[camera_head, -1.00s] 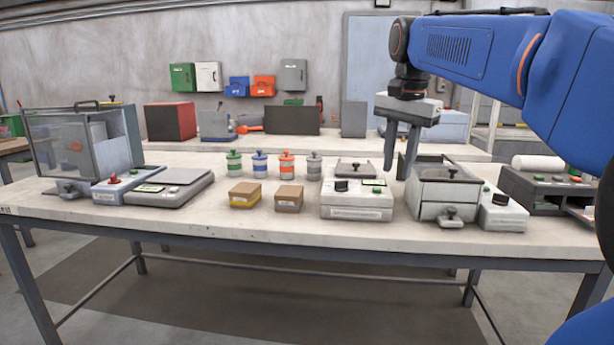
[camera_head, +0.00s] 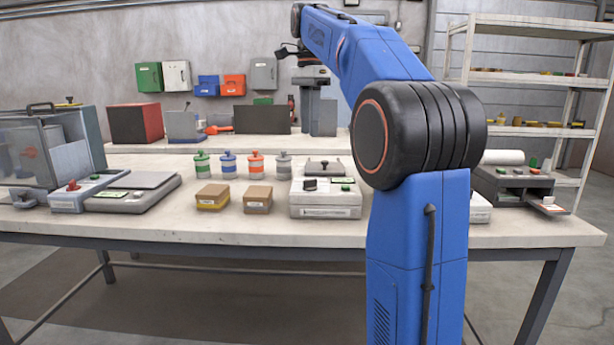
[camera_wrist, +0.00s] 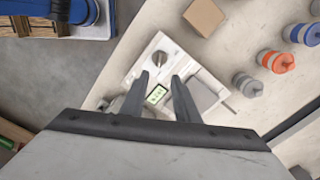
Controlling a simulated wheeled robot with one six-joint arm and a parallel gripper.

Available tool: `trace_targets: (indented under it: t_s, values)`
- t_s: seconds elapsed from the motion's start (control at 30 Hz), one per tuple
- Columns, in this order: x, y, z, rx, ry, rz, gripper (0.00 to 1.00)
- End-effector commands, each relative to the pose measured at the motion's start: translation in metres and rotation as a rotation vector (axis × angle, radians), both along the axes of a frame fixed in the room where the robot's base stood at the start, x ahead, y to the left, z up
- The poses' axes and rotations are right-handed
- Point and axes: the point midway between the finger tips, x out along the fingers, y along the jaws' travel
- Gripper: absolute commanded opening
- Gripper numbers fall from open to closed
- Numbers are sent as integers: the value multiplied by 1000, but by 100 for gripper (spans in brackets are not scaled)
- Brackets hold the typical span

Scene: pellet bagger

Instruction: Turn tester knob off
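The tester appears to be the white box-shaped device (camera_head: 325,204) at the middle of the workbench. It has a black knob (camera_head: 310,185) on its top left, a green display to the right and a grey lid behind. In the wrist view the knob (camera_wrist: 160,58) shows just beyond the fingertips, with the display between the fingers. The knob's setting is too small to read. My gripper (camera_head: 314,132) hangs above and behind the device in the head view, fingers down. In the wrist view my gripper (camera_wrist: 160,78) has its fingers apart with nothing between them, clear of the knob.
Two small boxes (camera_head: 212,202) and several banded jars (camera_head: 255,164) stand left of the device. A scale (camera_head: 135,196) and a clear-walled cabinet (camera_head: 40,150) are farther left. A dark machine (camera_head: 512,186) stands at right. My arm hides part of the bench.

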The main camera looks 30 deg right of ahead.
Motion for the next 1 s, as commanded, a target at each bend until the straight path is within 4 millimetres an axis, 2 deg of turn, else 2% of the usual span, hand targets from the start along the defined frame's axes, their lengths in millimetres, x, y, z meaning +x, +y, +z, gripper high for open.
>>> trace_targets:
  t_s: [0.6,0.8,1.0]
  values:
    - [0,0,-110,0,2,2,28]
    - [0,0,-134,0,1,2,28]
    - [0,0,-145,0,1,2,28]
